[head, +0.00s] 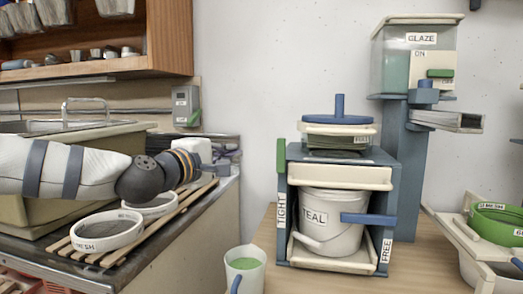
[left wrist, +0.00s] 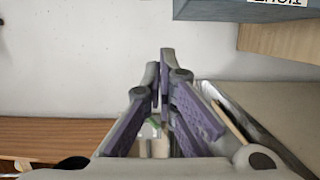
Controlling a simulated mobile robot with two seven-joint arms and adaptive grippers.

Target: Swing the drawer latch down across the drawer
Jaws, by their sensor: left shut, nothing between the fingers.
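The drawer front (head: 340,177) is a cream panel across the blue-grey stand, above the opening that holds the TEAL bucket (head: 332,240). A green bar (head: 281,156), which looks like the drawer latch, stands upright at the stand's left edge, beside the panel and not across it. My left gripper (head: 232,154) is at the end of the arm from the left, left of the green bar and apart from it. In the left wrist view its purple fingers (left wrist: 164,62) are shut with nothing between them. The latch cannot be made out there. My right gripper is out of view.
A blue lever (head: 369,219) crosses the bucket at right, between TIGHT and FREE labels. A small green-filled cup (head: 244,270) stands in front of the stand. A slatted rack (head: 150,222) with white rings lies below my left arm. The glaze hopper (head: 418,60) is at the back right.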

